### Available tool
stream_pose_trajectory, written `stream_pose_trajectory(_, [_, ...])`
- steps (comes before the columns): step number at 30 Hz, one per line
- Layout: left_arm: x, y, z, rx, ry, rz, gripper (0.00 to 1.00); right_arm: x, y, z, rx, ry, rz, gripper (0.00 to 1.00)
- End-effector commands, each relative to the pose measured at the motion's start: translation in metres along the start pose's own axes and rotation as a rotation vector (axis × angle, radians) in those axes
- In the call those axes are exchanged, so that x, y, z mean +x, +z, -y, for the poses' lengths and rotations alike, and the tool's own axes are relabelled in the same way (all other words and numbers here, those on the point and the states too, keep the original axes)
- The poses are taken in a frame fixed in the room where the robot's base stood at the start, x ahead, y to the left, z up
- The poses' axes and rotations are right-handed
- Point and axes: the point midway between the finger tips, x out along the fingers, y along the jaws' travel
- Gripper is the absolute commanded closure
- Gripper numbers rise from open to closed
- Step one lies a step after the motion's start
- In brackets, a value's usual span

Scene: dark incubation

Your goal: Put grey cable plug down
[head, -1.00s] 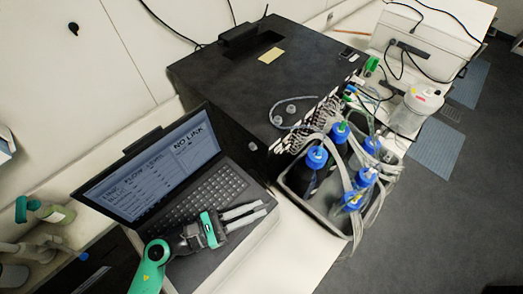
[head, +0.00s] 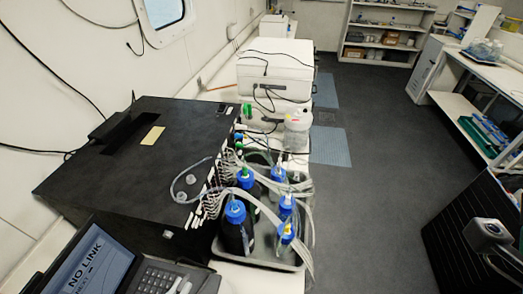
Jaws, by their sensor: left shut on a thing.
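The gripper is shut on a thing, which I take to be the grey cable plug. The plug itself is too small or hidden to make out, and the rest of the gripper is below the picture. My right gripper is not in view.
The laptop (head: 95,262) shows "NO LINK". A large black box (head: 110,165) stands behind it. A grey tray (head: 262,262) of blue-capped bottles with many tubes stands right of the box. White equipment (head: 275,72) stands farther back.

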Motion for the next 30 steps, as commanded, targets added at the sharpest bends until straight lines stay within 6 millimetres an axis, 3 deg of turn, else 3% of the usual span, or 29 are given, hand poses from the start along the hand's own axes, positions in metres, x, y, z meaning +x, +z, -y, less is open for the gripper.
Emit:
stream_pose_trajectory(8, [0.000,0.001,0.004,-0.001,-0.015,0.000,1.00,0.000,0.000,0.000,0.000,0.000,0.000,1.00])
stream_pose_trajectory(11, [0.001,0.003,0.018,-0.001,-0.061,0.001,1.00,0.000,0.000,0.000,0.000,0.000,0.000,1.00])
stream_pose_trajectory(21, [0.001,0.015,0.101,0.001,-0.347,0.002,1.00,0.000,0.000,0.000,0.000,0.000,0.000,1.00])
stream_pose_trajectory(25, [0.000,0.017,0.116,-0.001,-0.397,0.001,1.00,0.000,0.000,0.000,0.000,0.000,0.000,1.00])
stream_pose_trajectory(30, [0.001,0.017,0.113,-0.001,-0.389,0.000,1.00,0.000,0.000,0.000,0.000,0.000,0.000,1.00])
